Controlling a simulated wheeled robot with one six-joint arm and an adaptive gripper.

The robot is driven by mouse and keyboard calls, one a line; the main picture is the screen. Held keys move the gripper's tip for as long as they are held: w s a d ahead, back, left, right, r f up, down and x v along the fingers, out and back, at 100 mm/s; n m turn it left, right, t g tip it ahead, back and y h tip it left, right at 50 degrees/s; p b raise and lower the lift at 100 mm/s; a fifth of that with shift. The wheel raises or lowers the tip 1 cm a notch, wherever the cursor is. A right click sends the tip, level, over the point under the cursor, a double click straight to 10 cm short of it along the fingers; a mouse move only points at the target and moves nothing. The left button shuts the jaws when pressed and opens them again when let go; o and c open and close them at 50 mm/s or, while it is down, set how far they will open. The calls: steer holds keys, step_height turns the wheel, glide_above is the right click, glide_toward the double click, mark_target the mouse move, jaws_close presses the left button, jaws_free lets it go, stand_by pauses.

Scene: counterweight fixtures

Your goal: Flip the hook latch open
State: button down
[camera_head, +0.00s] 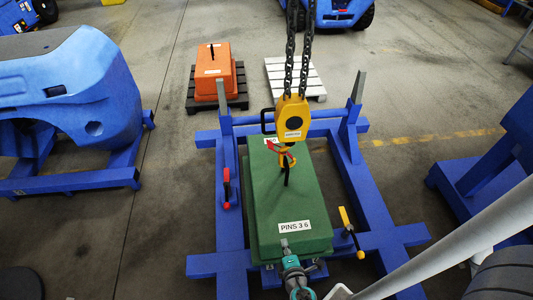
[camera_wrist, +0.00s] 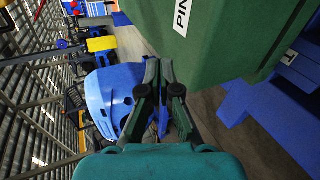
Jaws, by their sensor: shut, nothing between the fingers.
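A yellow hook block (camera_head: 292,122) hangs on two dark chains over the green counterweight (camera_head: 290,205). The hook (camera_head: 283,152) below it shows red and yellow parts. It is at the upright black lifting eye (camera_head: 286,175) on the counterweight's top; the latch is too small to tell open from shut. My gripper (camera_head: 284,243) is at the counterweight's near edge, below the "PINS 3.6" label and well short of the hook. In the wrist view, my gripper (camera_wrist: 160,66) is shut and empty beside the green counterweight (camera_wrist: 225,45). The hook is out of that view.
A blue frame (camera_head: 372,205) surrounds the counterweight, with a red handle (camera_head: 226,188) at left and a yellow handle (camera_head: 350,230) at right. An orange block (camera_head: 214,75) on a dark pallet and a white pallet (camera_head: 297,78) stand behind. A blue machine body (camera_head: 70,100) is at left.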

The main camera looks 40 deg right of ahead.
steer(key=w+d+n+h, duration=0.1)
steer(key=w, duration=0.2)
steer(key=w+d+r+h, duration=0.1)
steer(key=w+d, duration=0.1)
steer(key=w, duration=0.1)
steer(key=w+d+r+n+t+h, duration=0.1)
steer(key=w, duration=0.3)
steer(key=shift+d+n+h, duration=0.2)
steer(key=shift+n+h, duration=0.1)
steer(key=w+d+r+n+t+h, duration=0.2)
steer(key=w+r+n+h, duration=0.15)
steer(key=w+r, duration=0.65)
steer(key=s+d+x, duration=0.1)
steer(key=x, duration=1.1)
steer(key=shift+r, duration=0.4)
steer(key=shift+s+r+m, duration=0.15)
steer(key=shift+r+m, duration=0.15)
steer(key=shift+m, duration=0.15)
steer(key=shift+s+d+r+m+g, duration=0.25)
steer(key=shift+d+r+m, duration=0.25)
steer(key=shift+r+m, duration=0.4)
steer(key=shift+s+d+r+m+g, duration=0.15)
steer(key=shift+s+d+r+m, duration=0.3)
steer(key=shift+m, duration=0.75)
steer(key=shift+r, duration=0.15)
